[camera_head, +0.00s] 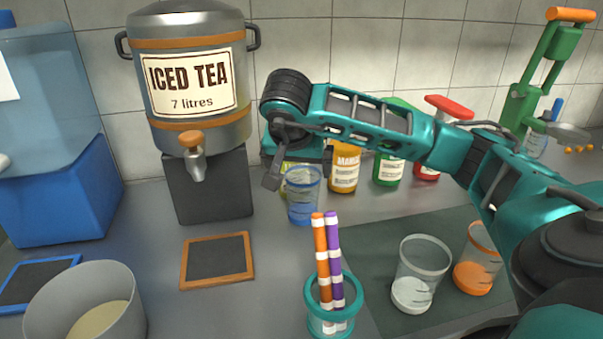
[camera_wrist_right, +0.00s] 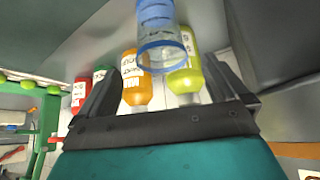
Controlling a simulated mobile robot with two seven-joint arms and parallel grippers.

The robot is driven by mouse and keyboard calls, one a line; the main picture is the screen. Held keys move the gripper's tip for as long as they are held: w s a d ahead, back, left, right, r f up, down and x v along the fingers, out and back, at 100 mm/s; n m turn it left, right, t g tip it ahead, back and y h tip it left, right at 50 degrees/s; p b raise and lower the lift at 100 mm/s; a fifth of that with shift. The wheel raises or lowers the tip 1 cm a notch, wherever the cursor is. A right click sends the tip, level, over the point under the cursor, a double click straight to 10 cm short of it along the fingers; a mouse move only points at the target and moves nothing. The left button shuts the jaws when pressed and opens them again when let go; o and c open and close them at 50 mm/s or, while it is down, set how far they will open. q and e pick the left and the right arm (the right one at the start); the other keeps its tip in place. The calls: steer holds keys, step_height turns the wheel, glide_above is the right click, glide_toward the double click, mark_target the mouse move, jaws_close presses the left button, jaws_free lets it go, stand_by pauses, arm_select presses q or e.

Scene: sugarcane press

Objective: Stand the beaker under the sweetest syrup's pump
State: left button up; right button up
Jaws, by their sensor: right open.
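A clear beaker with blue rims (camera_head: 303,197) stands upright on the counter in front of a yellow-green bottle (camera_head: 290,175). It also shows in the right wrist view (camera_wrist_right: 160,45), apart from both fingers. An orange bottle labelled mango (camera_head: 344,168), a green bottle (camera_head: 388,171) and a red bottle (camera_head: 427,172) stand in a row to the right; their tops are partly hidden by my right arm. My right gripper (camera_head: 280,165) is open and empty, just above and left of the beaker. In the wrist view its fingers are wide apart. My left gripper is not in view.
A mat (camera_head: 375,230) holds a white-based cup (camera_head: 415,285) and an orange-based cup (camera_head: 475,275). A pen holder (camera_head: 335,320) stands in front. The iced tea dispenser (camera_head: 190,70) is left; a small framed board (camera_head: 217,259) lies before it. A green press (camera_head: 530,90) stands far right.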

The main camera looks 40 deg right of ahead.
steer(key=shift+v, duration=1.3)
